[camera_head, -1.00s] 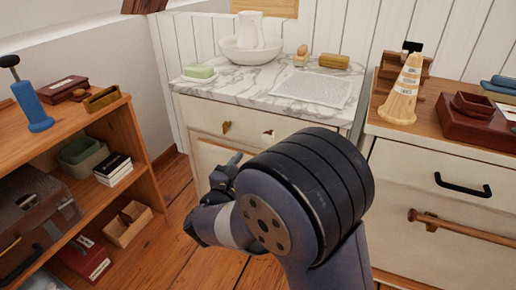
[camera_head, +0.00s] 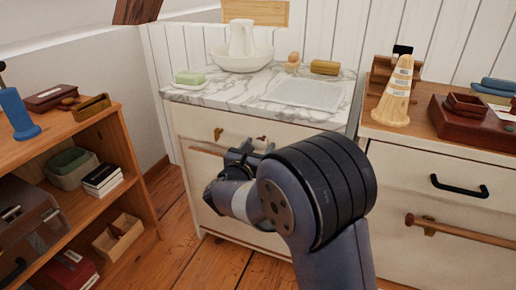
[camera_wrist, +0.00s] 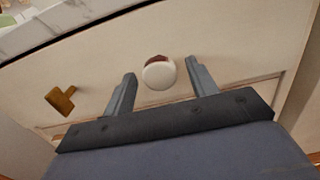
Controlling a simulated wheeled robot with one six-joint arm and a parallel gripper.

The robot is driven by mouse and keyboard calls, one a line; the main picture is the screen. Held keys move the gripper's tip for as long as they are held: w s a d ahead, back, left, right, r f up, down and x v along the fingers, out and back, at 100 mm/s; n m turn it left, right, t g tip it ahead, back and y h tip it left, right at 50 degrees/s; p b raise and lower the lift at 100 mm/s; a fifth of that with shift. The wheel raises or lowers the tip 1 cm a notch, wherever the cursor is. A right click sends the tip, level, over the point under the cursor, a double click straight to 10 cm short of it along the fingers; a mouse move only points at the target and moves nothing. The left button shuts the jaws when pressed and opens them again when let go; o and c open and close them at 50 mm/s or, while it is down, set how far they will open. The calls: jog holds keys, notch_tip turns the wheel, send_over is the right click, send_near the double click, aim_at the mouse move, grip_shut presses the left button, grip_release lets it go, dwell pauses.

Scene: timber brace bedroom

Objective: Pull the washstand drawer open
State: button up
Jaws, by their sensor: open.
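The washstand (camera_head: 185,98) has a marble top and a cream drawer front (camera_head: 192,122). A brown knob or catch (camera_head: 218,134) is on the front's left part and shows at left in the wrist view (camera_wrist: 60,100). A round white knob with a reddish-brown edge (camera_wrist: 158,73) is in the middle of the wrist view. My gripper (camera_wrist: 161,74) is open, its two fingers on either side of the white knob in that view, with gaps on both sides. In the head view my gripper (camera_head: 250,146) is in front of the drawer, and my arm hides the front's right part. The drawer looks closed.
A basin with a pitcher (camera_head: 241,58), a green soap (camera_head: 189,77) and a brush (camera_head: 324,67) stand on the marble. A wooden shelf (camera_head: 125,150) is at left, a cabinet with a black handle (camera_head: 459,187) at right. Floor (camera_head: 180,225) shows between them.

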grip_shut()
dwell(0.4)
jog(key=shift+s, duration=0.1)
jog(key=p+v, duration=0.5)
jog(key=v, duration=2.1)
jog(key=shift+s, duration=0.25)
jog(key=shift+r, duration=0.1)
grip_release()
